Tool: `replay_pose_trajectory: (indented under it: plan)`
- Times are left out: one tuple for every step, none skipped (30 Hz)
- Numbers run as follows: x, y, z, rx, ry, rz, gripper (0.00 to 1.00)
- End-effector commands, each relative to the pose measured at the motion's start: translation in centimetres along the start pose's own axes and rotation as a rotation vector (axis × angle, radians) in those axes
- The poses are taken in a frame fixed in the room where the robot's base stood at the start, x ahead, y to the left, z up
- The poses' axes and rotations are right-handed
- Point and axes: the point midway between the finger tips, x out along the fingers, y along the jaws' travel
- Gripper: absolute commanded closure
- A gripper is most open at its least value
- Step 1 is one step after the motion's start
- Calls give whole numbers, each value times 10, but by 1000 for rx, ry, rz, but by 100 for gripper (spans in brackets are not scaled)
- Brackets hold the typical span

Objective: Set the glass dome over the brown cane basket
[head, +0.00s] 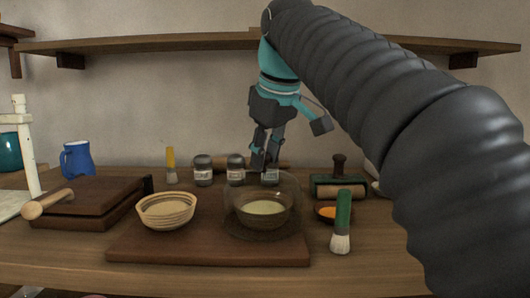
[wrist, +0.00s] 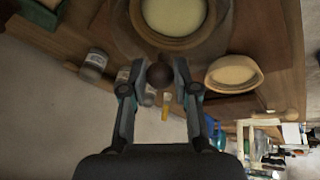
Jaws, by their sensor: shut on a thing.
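The brown cane basket (head: 167,211), tan with darker bands, stands on the left of a wooden board in the head view, uncovered, with pale contents. It also shows in the wrist view (wrist: 214,82). The clear glass dome (head: 290,190) is to its right, around or just above a darker bowl (head: 262,221) with pale green contents. Whether the dome's rim touches the board is unclear. My gripper (head: 265,163) is above the dome, shut on its round brown knob (wrist: 158,75), which shows between the fingertips in the wrist view.
The wooden board (head: 190,252) carries both vessels. Several jars (head: 203,170) and a rolling pin stand behind. A green-handled brush (head: 341,222) and a small orange-filled dish (head: 326,213) are at right. A brown box (head: 90,200) and blue jug (head: 77,159) are at left.

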Motion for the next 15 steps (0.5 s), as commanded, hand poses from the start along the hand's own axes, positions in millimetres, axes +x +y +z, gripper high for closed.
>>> replay_pose_trajectory:
  plan:
    - [0,0,0,0,1,1,100]
    - [0,0,1,0,1,1,100]
    - [0,0,1,0,1,0,100]
    - [0,0,1,0,1,0,100]
    - [0,0,1,0,1,0,100]
    - [0,0,1,0,1,0,100]
    - [0,0,1,0,1,0,100]
    - [0,0,1,0,1,0,100]
    - [0,0,1,0,1,1,63]
    - [0,0,1,0,1,0,56]
    - [0,0,1,0,1,0,48]
    - [0,0,1,0,1,0,41]
    - [0,0,1,0,1,0,41]
    - [0,0,1,0,1,0,41]
    - [0,0,1,0,0,0,41]
